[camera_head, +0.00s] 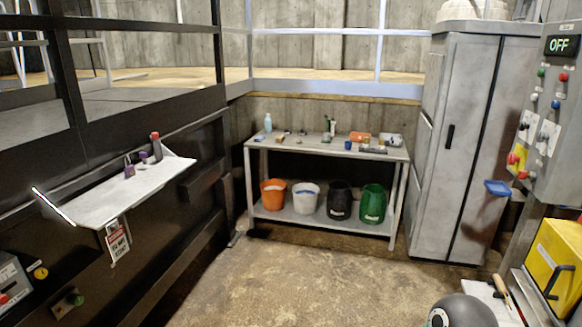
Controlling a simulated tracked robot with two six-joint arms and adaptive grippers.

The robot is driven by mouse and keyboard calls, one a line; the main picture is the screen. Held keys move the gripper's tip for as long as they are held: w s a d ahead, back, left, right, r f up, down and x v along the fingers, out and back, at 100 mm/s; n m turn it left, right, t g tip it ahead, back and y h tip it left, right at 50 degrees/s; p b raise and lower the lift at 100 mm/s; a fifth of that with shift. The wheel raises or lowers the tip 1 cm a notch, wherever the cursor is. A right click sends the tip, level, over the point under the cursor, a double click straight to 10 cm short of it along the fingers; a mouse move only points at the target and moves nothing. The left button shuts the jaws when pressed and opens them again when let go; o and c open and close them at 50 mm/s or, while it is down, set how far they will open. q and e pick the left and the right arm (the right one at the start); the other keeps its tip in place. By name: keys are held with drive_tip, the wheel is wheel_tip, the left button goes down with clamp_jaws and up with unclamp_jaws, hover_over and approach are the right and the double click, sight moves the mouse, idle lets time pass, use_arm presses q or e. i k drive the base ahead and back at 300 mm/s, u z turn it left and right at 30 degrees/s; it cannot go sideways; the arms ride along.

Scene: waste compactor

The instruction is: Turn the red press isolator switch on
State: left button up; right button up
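A grey control panel (545,115) is on the right wall, with a dark display (562,45) reading "OFF" in green. Low on its left side, a red knob (513,158) sits on a yellow plate and looks like the red isolator switch. Its exact handle angle is too small to tell. A second red part (4,298) shows on a grey box at the bottom left edge; I cannot tell which of the two is the press isolator. Neither of my grippers is in view.
A grey cabinet (470,140) stands left of the panel. A yellow box (555,265) is below the panel. A workbench (330,150) with several buckets below stands at the back. A shelf (135,190) juts out at left. The middle floor (300,275) is clear.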

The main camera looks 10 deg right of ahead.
sight(512, 158)
drive_tip(key=z, duration=0.05)
drive_tip(key=i, duration=1.45)
drive_tip(key=z, duration=0.35)
drive_tip(key=i, duration=1.35)
drive_tip(key=z, duration=1.15)
drive_tip(key=i, duration=1.15)
drive_tip(key=z, duration=0.95)
drive_tip(key=i, duration=0.45)
drive_tip(key=z, duration=0.15)
drive_tip(key=k, duration=0.85)
drive_tip(key=z, duration=0.2)
drive_tip(key=i, duration=0.9)
drive_tip(key=u, duration=0.05)
